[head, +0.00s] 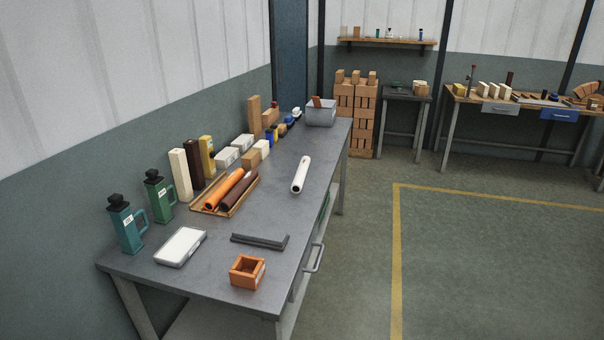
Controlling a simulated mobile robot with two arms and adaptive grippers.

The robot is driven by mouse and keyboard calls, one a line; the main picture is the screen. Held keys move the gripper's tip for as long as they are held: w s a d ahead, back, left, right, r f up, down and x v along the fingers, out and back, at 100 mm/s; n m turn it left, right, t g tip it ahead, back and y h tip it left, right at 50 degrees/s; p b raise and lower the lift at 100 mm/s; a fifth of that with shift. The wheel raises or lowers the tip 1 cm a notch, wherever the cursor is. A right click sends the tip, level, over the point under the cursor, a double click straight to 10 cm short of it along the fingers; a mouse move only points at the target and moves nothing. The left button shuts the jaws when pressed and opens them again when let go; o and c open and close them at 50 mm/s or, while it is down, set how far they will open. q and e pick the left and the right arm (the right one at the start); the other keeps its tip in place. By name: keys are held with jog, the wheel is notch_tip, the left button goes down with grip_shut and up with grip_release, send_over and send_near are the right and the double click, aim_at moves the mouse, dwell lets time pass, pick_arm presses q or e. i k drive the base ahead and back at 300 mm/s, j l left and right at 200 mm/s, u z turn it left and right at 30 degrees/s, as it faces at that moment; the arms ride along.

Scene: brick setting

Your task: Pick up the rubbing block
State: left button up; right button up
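No thing here is clearly marked as the rubbing block, and I cannot tell which one it is. Block-like things on the grey workbench (220,270) include a flat white-topped grey piece (181,246) lying near the front left. Upright cream (180,175), dark brown (194,168) and yellow (207,156) blocks stand along the wall side. Pale blocks (227,157) and a tan block (250,159) lie behind them. Neither of my grippers is in view.
The bench also holds teal (126,228) and green (158,200) bottles, a wooden tray (208,209) with tubes, a white tube (301,175), a grey angled bar (262,241), an orange open box (247,271) and a grey bin (320,116). The floor to the right is clear.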

aim_at(282, 131)
jog(key=i+l, duration=0.15)
jog(key=l, duration=0.15)
jog(key=i+l+u, duration=0.15)
jog(key=i+l, duration=0.15)
jog(key=l, duration=0.35)
jog(key=i+l+u, duration=0.1)
jog(key=l, duration=0.2)
jog(key=i+l+u, duration=0.1)
jog(key=l, duration=0.25)
jog(key=i+l, duration=0.25)
jog(key=i+l+u, duration=0.25)
jog(key=i+l, duration=0.15)
jog(key=i, duration=0.15)
jog(key=i+l+u, duration=0.25)
jog(key=i+l, duration=0.3)
jog(key=i+j+u, duration=0.1)
jog(key=i, duration=0.2)
jog(key=i+j, duration=0.15)
jog(key=i+j+u, duration=0.05)
jog(key=i, duration=0.05)
